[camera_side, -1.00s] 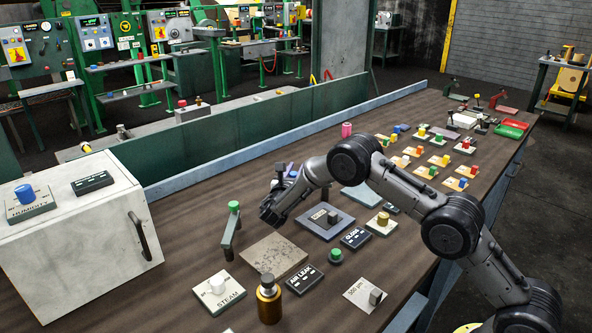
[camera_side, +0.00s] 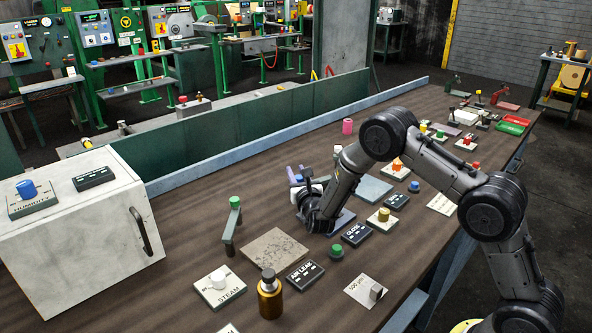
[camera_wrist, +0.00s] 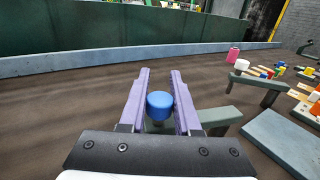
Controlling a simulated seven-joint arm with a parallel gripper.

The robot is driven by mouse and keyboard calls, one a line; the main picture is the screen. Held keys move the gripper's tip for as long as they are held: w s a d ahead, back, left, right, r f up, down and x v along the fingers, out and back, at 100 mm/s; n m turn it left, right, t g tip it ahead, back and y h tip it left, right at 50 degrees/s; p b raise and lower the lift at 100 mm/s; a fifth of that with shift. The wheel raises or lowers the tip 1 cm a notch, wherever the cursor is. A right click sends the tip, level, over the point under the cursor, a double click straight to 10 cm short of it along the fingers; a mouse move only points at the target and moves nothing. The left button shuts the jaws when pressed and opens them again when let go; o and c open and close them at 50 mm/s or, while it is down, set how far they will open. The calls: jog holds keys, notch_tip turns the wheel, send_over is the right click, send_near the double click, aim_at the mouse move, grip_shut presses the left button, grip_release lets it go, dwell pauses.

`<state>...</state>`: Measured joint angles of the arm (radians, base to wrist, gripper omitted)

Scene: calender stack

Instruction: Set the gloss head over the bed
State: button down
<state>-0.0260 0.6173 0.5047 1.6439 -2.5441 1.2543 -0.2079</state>
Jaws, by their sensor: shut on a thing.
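My gripper (camera_wrist: 160,88) reaches level toward the back of the table, its two purple fingers shut on a blue knob (camera_wrist: 159,105). In the side view my gripper (camera_side: 297,173) is small and its wrist hides much of it. The body under the knob is mostly hidden, so I cannot confirm it is the gloss head. A dark plate (camera_side: 346,216) lies partly behind my wrist, beside a GLOSS label (camera_side: 357,234). A bare blue-grey plate (camera_side: 373,189) lies farther right and also shows in the wrist view (camera_wrist: 284,143). I cannot tell which plate is the bed.
A green-knobbed post (camera_side: 234,220) stands left of my wrist. A pink cylinder (camera_side: 347,127) stands behind. The table's back left strip is clear.

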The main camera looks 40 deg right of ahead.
jog(key=shift+s+a+n+t+y, duration=0.3)
jog(key=shift+s+n+t+y, duration=0.3)
jog(key=shift+n+y, duration=0.45)
jog(key=c, duration=0.6)
grip_release()
jog(key=shift+c, duration=0.2)
jog(key=shift+s, duration=0.1)
jog(key=v, duration=1.3)
jog(key=shift+s+r, duration=0.1)
jog(key=shift+s, duration=0.25)
